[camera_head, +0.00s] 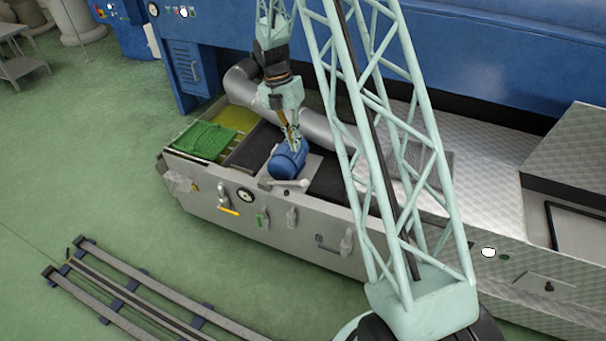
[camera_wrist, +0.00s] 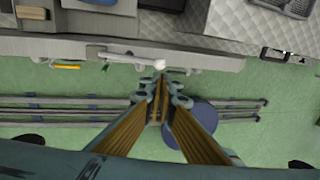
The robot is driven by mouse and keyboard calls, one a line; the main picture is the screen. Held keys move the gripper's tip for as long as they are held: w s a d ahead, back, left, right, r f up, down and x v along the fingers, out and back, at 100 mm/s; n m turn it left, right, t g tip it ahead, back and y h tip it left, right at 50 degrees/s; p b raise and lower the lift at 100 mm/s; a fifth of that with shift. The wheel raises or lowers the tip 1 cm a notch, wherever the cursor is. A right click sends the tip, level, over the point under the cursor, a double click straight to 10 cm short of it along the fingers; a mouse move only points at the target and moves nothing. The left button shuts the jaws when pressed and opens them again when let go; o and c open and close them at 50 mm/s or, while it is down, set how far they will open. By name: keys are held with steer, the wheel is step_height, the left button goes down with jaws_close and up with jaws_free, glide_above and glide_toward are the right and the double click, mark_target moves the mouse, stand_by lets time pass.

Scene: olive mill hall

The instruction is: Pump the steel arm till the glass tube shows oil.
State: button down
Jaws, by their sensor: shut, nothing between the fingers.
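A steel arm (camera_head: 285,184) with a rounded end lies nearly level at the front foot of a blue cylinder (camera_head: 288,160), on top of the long metal trough. In the wrist view the steel arm (camera_wrist: 125,58) runs left to right and ends in a pale ball knob (camera_wrist: 159,64). My gripper (camera_head: 293,147) is shut and empty. In the head view it overlaps the top of the blue cylinder. In the wrist view its fingertips (camera_wrist: 162,82) are just below the knob in the picture; contact cannot be told. I cannot make out a glass tube or oil.
The trough front (camera_head: 320,225) carries a round gauge (camera_head: 245,195), a yellow handle (camera_head: 229,211) and a small green piece (camera_head: 262,218). A green mesh (camera_head: 203,141) lies at its left end. A large grey pipe (camera_head: 325,127) runs behind the cylinder. Rails (camera_head: 140,290) lie on the open floor.

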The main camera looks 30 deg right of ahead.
mark_target(303, 180)
steer(key=shift+f, duration=0.2)
stand_by(0.4)
steer(key=b+x, duration=0.3)
steer(key=x, duration=1)
steer(key=shift+d+f+b, duration=0.1)
steer(key=shift+f+b, duration=0.25)
steer(key=shift+b, duration=0.05)
steer(key=shift+s+f, duration=0.1)
steer(key=shift+f, duration=0.05)
